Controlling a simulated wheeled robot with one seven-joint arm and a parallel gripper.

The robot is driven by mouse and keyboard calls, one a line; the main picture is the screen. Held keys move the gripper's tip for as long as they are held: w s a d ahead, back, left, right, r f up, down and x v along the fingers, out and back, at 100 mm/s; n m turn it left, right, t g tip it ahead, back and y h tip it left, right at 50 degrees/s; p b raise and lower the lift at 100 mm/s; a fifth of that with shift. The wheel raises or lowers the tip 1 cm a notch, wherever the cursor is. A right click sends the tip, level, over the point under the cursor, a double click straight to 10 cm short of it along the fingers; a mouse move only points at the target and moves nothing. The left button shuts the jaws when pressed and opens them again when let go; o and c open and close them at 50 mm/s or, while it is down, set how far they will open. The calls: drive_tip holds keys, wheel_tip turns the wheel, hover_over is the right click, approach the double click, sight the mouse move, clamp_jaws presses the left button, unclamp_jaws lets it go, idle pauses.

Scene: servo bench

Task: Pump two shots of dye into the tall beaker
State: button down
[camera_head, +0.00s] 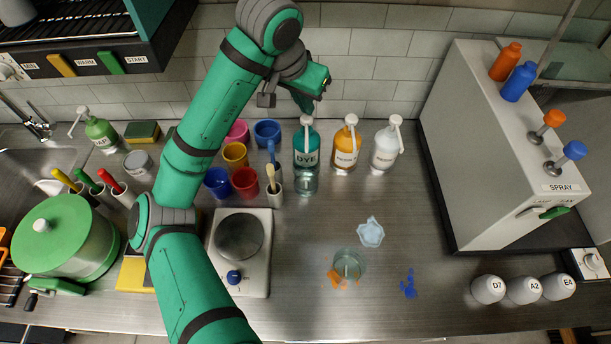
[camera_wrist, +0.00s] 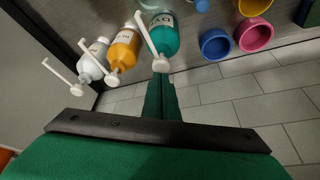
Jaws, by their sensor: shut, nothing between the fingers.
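The teal bottle labelled DYE (camera_head: 306,155), with a white pump head, stands upright among the bottles at the back; it also shows in the wrist view (camera_wrist: 164,38). A clear glass beaker (camera_head: 306,185) stands right in front of it, apparently the tall beaker; part of its glass shows at the wrist view's top edge. My gripper (camera_head: 303,108) is shut and empty, over the back of the bench above the dye pump. In the wrist view its fingertips (camera_wrist: 163,76) appear close to the pump's white top (camera_wrist: 160,65); I cannot tell whether they touch.
Orange (camera_head: 346,148) and white (camera_head: 386,148) pump bottles stand right of the dye. Coloured cups (camera_head: 235,155) crowd its left. Another glass beaker (camera_head: 348,265) stands near the front, by orange and blue spills. The spray machine (camera_head: 500,150) fills the right.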

drive_tip(key=shift+f, duration=0.15)
drive_tip(key=shift+f, duration=0.4)
drive_tip(key=shift+s+f, duration=0.1)
drive_tip(key=shift+f, duration=0.45)
drive_tip(key=shift+r, duration=0.1)
drive_tip(key=shift+w+r, duration=0.25)
drive_tip(key=shift+r, duration=0.75)
drive_tip(key=shift+s+a, duration=0.15)
drive_tip(key=shift+a, duration=0.15)
drive_tip(key=shift+d, duration=0.5)
drive_tip(key=shift+a, duration=0.1)
